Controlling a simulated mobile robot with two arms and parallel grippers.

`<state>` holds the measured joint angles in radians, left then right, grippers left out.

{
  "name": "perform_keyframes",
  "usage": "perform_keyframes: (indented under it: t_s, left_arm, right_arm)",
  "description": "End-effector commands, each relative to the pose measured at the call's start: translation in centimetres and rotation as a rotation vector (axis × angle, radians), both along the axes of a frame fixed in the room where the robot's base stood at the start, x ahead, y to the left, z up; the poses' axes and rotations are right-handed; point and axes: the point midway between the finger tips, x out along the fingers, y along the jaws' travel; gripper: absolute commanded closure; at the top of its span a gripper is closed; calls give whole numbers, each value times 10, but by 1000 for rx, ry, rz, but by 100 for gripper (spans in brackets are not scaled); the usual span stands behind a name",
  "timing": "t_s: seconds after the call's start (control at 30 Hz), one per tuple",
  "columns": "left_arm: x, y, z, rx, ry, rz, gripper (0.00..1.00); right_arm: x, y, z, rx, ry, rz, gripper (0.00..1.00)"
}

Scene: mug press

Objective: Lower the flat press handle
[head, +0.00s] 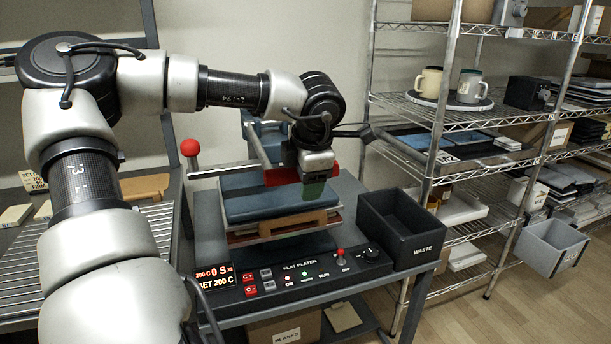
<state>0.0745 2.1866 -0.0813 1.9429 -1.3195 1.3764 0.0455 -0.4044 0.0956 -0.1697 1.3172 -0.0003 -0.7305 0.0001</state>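The flat press (262,201) stands on the bench, with a blue padded upper plate above a brown-edged lower layer. Its handle has a red grip (281,177) in front of and above the plate, with a pale side bar (257,150) running up and back on the left. My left gripper (314,188) points down at the right part of the red grip and hides some of it. Whether its fingers are closed on the grip cannot be told. My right gripper is not in view.
A control panel (290,283) lies in front of the press. A black waste bin (401,229) stands to its right. A red-knobbed lever (190,148) rises on the left. A wire shelf (440,105) with two mugs stands behind at right.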

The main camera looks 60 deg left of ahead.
Motion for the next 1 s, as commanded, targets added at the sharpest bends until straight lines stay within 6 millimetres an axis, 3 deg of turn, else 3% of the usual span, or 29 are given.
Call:
perform_keyframes:
  t_s: [0.37, 0.7, 1.0]
  left_arm:
    - [0, -2, 14, 6, -7, -1, 40]
    - [-6, -24, 76, 7, -6, 0, 40]
    - [-9, -34, 104, 3, -3, -1, 40]
  right_arm:
    - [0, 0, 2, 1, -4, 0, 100]
    - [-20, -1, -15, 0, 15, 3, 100]
    - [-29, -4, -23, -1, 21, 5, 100]
